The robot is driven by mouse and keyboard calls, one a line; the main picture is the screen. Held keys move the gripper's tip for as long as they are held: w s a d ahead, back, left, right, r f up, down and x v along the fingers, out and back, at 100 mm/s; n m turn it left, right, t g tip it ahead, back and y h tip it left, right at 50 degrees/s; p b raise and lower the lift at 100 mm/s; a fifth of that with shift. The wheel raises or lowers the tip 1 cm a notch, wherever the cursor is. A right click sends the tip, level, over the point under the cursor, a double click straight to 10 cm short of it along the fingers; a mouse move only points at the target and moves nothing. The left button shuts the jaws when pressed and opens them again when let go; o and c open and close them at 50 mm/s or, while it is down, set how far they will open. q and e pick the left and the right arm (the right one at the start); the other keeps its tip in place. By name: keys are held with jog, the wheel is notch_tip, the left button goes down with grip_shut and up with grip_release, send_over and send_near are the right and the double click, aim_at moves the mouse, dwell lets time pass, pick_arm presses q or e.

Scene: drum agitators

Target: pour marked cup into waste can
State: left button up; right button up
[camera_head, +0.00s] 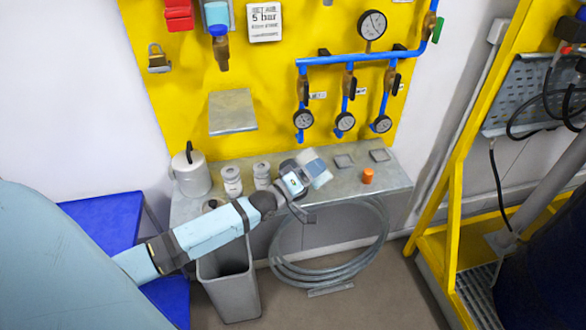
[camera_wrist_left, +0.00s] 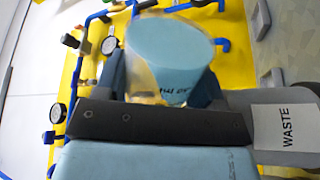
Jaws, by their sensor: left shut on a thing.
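My left gripper (camera_head: 294,184) is shut on a clear cup (camera_head: 316,168) with light blue in it, held above the grey shelf. In the left wrist view the cup (camera_wrist_left: 172,55) sits between the dark fingers, with dark writing on its side that I cannot read. It looks tilted in the head view. A grey container with a white WASTE label (camera_wrist_left: 286,127) stands at the right edge of the left wrist view, beside the gripper. In the head view a dark round opening (camera_head: 211,205) shows behind my left arm, its body mostly hidden. My right gripper is out of view.
On the shelf (camera_head: 395,178) are a grey lidded can (camera_head: 191,173), two white jars (camera_head: 232,180) and an orange piece (camera_head: 368,175). A tall grey bin (camera_head: 229,292) stands on the floor below my arm. A coiled hose (camera_head: 330,272) hangs under the shelf. Blue pipes and gauges (camera_head: 345,122) are behind.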

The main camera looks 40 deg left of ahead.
pick_arm(q)
jog(key=shift+n, duration=0.3)
jog(key=shift+r+n+y, duration=0.3)
jog(key=shift+r+n, duration=0.1)
jog(key=shift+n, duration=0.6)
jog(key=shift+w+a+r+n+t+y+p, duration=0.15)
jog(key=shift+a+r+n+p, duration=0.1)
jog(key=shift+a+n, duration=0.25)
jog(key=shift+a+r+n+t+y+p, duration=0.15)
jog(key=shift+a+r+n, duration=0.1)
jog(key=shift+n, duration=0.35)
dwell(0.6)
jog(key=shift+a+f+n+y, duration=0.15)
jog(key=shift+f+n+y, duration=0.25)
jog(key=shift+n, duration=0.6)
dwell(0.5)
jog(key=shift+a+r+n, duration=0.15)
jog(key=shift+r+n, duration=0.1)
jog(key=shift+n, duration=0.25)
